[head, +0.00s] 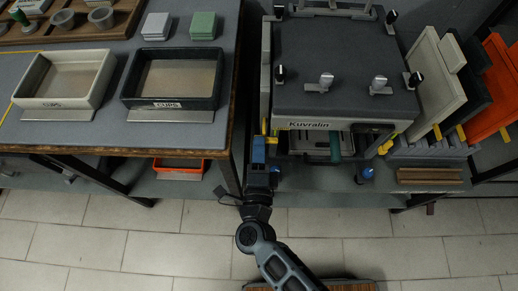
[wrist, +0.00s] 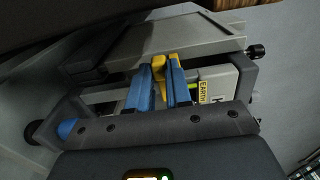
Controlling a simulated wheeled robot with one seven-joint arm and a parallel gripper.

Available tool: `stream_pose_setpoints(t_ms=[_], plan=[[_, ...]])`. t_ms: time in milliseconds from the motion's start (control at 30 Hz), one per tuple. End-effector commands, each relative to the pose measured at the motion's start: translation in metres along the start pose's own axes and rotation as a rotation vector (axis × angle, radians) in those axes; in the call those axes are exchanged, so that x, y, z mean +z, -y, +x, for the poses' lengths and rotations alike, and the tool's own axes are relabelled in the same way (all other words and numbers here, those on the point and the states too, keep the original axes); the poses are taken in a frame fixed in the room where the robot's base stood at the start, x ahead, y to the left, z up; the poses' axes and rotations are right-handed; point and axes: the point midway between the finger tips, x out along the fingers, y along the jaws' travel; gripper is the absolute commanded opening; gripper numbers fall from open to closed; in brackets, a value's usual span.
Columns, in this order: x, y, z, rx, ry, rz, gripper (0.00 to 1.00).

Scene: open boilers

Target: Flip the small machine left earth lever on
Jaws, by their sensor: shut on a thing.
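The small machine (head: 345,115), grey with a dark top and the name Kuvralin on its front, stands on the bench right of centre. My gripper (head: 260,148) is at its front left corner. A yellow lever (head: 265,127) shows there just above my fingers. In the wrist view, my blue-tipped gripper (wrist: 160,88) is shut on the yellow lever (wrist: 158,65), with a finger on each side. A yellow EARTH label (wrist: 203,90) sits just right of the fingers. The lower part of the lever is hidden between the fingers.
A second yellow lever (head: 386,146) shows at the machine's right front. A bench with a white tray (head: 36,103) and a dark tray (head: 153,103) stands left. Grey and orange panels (head: 495,90) lean at right. The tiled floor (head: 120,235) in front is mostly clear.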

Motion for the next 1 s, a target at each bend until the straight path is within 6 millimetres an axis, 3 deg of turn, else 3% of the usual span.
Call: stream_pose_setpoints(t_ms=[133,167,400,700,1000], plan=[[0.0,0.0,0.0,0.001,-0.001,0.001,0.0],[0.0,0.0,0.0,0.001,-0.001,0.001,0.22],[0.0,0.0,0.0,0.001,0.0,-0.001,0.45],[0.0,-0.001,-0.004,0.001,0.0,-0.002,0.45],[-0.001,-0.002,-0.049,0.002,0.0,-0.002,0.45]])
